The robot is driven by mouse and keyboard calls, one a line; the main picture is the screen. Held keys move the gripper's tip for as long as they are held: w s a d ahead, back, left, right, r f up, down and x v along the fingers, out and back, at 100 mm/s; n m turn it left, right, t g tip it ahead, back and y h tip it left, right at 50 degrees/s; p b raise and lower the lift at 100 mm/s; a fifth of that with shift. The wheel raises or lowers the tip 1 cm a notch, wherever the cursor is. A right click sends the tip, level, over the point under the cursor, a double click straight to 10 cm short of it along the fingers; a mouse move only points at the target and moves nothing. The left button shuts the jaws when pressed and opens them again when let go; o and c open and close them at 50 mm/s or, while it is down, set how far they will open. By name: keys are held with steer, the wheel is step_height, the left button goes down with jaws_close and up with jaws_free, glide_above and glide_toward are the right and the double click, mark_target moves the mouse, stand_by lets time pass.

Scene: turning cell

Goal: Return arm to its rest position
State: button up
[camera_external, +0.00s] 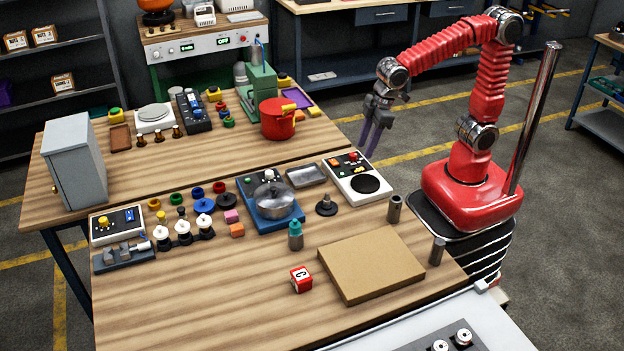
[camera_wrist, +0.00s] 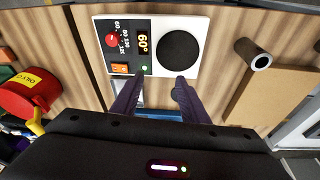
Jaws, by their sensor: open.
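My red arm (camera_external: 487,90) stands on its base at the right of the tables, raised and bent over to the left. My gripper (camera_external: 372,135) hangs from its end with the fingers pointing down, beside the far right edge of the near table (camera_external: 190,290). In the wrist view my gripper (camera_wrist: 155,92) shows two dark purple fingers spread apart with nothing between them. No object is held.
A white control panel (camera_external: 358,178) with a round black pad lies near the gripper; it also shows in the wrist view (camera_wrist: 185,22). A red pot (camera_external: 277,122) stands on the far table. A tan board (camera_external: 371,266) and grey cylinders (camera_external: 395,209) occupy the near right.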

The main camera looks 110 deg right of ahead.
steer(key=s+a+r+t, duration=0.1)
steer(key=s+a, duration=0.1)
steer(key=s, duration=0.6)
steer(key=s+a+r+n+t, duration=0.1)
steer(key=s+a+r+t, duration=0.1)
steer(key=s, duration=0.5)
steer(key=shift+s+a+y, duration=0.2)
steer(key=shift+s+y, duration=0.2)
steer(key=shift+o, duration=0.4)
